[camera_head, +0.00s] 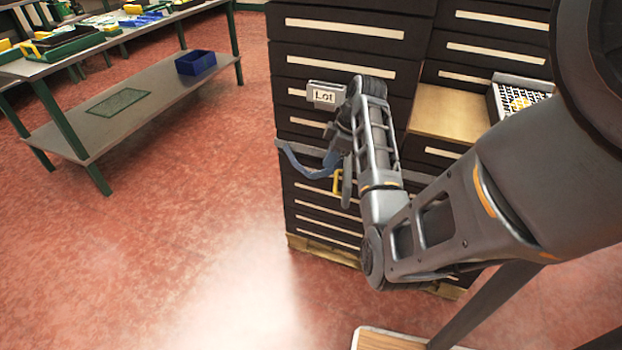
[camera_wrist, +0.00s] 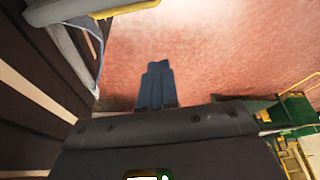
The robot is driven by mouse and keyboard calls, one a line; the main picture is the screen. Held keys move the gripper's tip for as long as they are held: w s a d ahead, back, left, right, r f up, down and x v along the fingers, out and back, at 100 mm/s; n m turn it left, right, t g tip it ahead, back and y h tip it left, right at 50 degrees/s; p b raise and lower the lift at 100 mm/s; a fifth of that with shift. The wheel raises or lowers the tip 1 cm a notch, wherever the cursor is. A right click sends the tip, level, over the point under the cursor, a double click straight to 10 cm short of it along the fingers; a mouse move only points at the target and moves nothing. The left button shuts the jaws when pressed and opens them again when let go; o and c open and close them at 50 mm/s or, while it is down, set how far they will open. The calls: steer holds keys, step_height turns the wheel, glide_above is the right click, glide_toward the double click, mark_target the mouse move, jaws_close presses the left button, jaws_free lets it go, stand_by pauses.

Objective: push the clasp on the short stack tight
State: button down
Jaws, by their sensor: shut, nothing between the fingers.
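The dark crate stack (camera_head: 345,50) carries a grey band (camera_head: 300,147) across its front. A yellow clasp part (camera_head: 337,182) shows just below, partly behind my wrist. In the wrist view, the yellow part (camera_wrist: 125,8) and the grey band (camera_wrist: 70,8) are at the top left, and the strap tail (camera_wrist: 98,50) hangs beside the crates. My gripper (camera_wrist: 155,68) is shut and empty, apart from the clasp and to the right of the strap tail. I cannot tell how tight the clasp is.
A tan wooden surface (camera_head: 450,115) and a white perforated tray (camera_head: 520,80) are to the right. A workbench (camera_head: 130,90) with a blue bin (camera_head: 195,62) stands at the left. The red floor (camera_head: 170,230) between is clear.

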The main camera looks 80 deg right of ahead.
step_height(320, 180, down, 10)
steer(key=shift+s+r, duration=0.2)
steer(key=shift+s, duration=0.2)
steer(key=shift+d, duration=0.1)
stand_by(0.5)
